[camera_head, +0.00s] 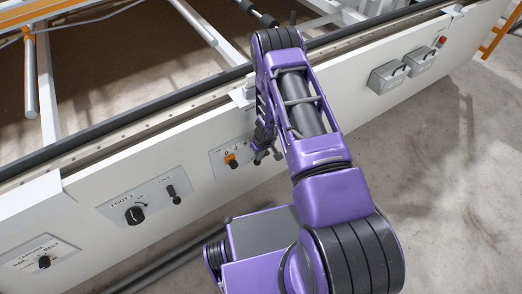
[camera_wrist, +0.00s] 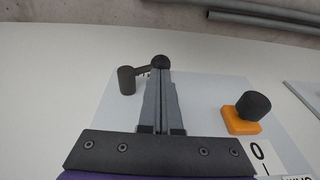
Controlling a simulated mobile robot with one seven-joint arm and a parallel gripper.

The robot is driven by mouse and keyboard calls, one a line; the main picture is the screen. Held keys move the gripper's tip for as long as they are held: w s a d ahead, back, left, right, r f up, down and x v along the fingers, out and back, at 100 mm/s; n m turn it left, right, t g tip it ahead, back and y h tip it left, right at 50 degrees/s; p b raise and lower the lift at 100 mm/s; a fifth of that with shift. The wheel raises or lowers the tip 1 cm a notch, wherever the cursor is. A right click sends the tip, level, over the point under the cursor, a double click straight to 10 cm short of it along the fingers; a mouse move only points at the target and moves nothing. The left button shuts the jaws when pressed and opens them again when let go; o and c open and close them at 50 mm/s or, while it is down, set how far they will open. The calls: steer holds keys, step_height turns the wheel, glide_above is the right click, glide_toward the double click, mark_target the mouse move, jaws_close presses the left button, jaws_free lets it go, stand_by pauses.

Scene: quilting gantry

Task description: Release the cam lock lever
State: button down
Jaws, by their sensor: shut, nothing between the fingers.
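A dark lever shows in the wrist view, with a cylindrical hub (camera_wrist: 127,81) at left and a thin arm running to a round black ball knob (camera_wrist: 160,62). No label naming it as the cam lock is readable. My gripper (camera_wrist: 161,74) is shut and empty, its fingertips at the ball knob and covering part of it and the lever arm. I cannot tell if they touch. In the head view my gripper (camera_head: 264,141) is at the right end of a small grey panel (camera_head: 217,163), and my arm hides part of that spot.
On the same panel an orange block with a black knob (camera_wrist: 252,106) stands right of my fingers in the wrist view, near a "0" mark. In the head view, a rotary-knob panel (camera_head: 112,209) is at left, and two grey boxes (camera_head: 388,76) and a red button (camera_head: 442,40) at right.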

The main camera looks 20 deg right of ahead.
steer(key=shift+w+f, duration=0.15)
steer(key=shift+f, duration=0.6)
steer(key=shift+a+f+b, duration=0.1)
steer(key=shift+f+b, duration=0.05)
steer(key=shift+b, duration=0.2)
